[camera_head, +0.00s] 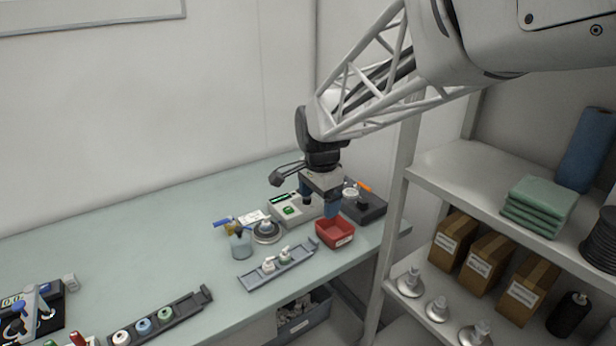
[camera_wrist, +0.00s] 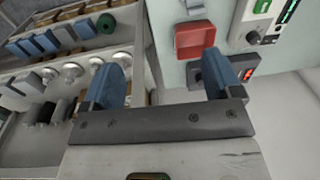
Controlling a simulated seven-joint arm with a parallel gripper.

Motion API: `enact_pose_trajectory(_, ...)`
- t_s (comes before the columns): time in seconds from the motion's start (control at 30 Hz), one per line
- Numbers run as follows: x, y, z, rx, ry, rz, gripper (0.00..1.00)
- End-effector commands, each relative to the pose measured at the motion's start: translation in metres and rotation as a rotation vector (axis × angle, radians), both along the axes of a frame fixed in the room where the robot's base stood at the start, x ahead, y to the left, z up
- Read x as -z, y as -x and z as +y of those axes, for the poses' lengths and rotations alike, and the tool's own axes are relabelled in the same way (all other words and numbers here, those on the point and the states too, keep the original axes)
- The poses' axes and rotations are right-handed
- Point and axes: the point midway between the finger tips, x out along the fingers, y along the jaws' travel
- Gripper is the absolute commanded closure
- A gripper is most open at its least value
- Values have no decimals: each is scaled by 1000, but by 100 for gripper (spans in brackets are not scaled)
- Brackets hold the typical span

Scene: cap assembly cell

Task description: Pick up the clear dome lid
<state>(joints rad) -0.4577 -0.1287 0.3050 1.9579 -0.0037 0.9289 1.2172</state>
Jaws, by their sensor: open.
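My gripper (camera_head: 319,204) hangs above the back right of the bench, over the area by the red bin. Its two blue fingers are apart with nothing between them, as the wrist view also shows (camera_wrist: 163,76). I cannot surely make out a clear dome lid in either view. A small pale piece sits on a round grey base (camera_head: 267,232) left of the gripper, too small to identify. White-topped pieces (camera_head: 284,255) stand in a grey rack (camera_head: 252,282) in front of it.
A red bin (camera_head: 335,234) lies just below the gripper, also in the wrist view (camera_wrist: 196,39). A grey device (camera_head: 290,213) and a black device (camera_head: 366,206) stand beside it. A jar with tools (camera_head: 241,245) is left. Shelves (camera_head: 455,172) rise right. The left bench middle is clear.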

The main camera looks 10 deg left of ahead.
Motion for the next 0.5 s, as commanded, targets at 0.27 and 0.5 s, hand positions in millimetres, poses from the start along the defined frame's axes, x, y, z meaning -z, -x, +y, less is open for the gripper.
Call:
enact_pose_trajectory(0.27, 42, -29, 97, 153, 3, 40, 15)
enact_pose_trajectory(0.5, 82, -39, 176, 285, 12, 64, 15)
